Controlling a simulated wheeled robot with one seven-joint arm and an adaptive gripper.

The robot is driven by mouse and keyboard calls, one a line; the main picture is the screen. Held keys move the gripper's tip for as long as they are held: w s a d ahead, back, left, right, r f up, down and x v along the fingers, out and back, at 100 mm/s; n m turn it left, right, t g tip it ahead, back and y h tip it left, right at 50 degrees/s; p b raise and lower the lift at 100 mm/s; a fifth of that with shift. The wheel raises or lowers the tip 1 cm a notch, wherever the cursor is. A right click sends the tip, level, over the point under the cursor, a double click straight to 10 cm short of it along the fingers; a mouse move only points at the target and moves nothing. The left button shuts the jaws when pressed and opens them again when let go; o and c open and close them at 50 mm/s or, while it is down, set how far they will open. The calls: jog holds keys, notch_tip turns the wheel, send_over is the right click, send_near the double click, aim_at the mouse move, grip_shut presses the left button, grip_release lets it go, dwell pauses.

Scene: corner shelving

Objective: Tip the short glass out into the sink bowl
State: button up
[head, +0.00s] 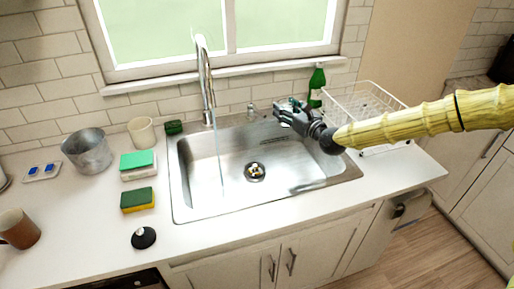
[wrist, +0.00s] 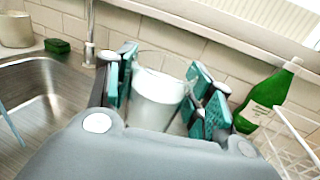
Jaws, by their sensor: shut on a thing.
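My gripper (head: 283,106) reaches in from the right, over the back right part of the sink bowl (head: 190,185). In the wrist view my gripper (wrist: 168,98) is shut on the short glass (wrist: 158,95), a clear glass with whitish contents in its lower part. The teal finger pads are on either side of it. The glass looks roughly upright, slightly tilted in the picture. In the head view the glass is hard to make out behind the fingers. The tap (head: 205,85) stands at the back of the sink, with a thin stream running into the bowl.
A green bottle (head: 317,86) and a white wire dish rack (head: 365,105) stand right of the gripper. Left of the sink are sponges (head: 138,200), a cream cup (head: 141,132), a metal pot (head: 88,151) and a brown mug (head: 18,229). Some small things lie at the drain (head: 255,172).

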jog(key=shift+w+f+b, duration=0.3)
jog(key=shift+w+f, duration=0.05)
jog(key=shift+f, duration=0.05)
jog(key=shift+w+f, duration=0.1)
jog(key=shift+f, duration=0.25)
jog(key=shift+s+b, duration=0.4)
jog(key=shift+b, duration=0.2)
jog(key=shift+s+f+b, duration=0.1)
jog(key=shift+f+b, duration=0.25)
jog(key=shift+b, duration=0.1)
jog(key=shift+w+f+b, duration=0.15)
jog(key=shift+f+b, duration=0.3)
jog(key=shift+f, duration=0.15)
jog(key=shift+w+f+b, duration=0.15)
jog(key=shift+f+b, duration=0.25)
jog(key=shift+f, duration=0.15)
jog(key=f+b, duration=0.2)
jog(key=shift+s+f+b, duration=0.15)
jog(key=shift+s+b, duration=0.05)
jog(key=shift+b, duration=0.15)
jog(key=shift+w+f+b, duration=0.1)
jog(key=shift+f+b, duration=1.4)
jog(key=shift+f, duration=0.05)
jog(key=shift+r+p, duration=0.2)
jog(key=shift+p, duration=0.15)
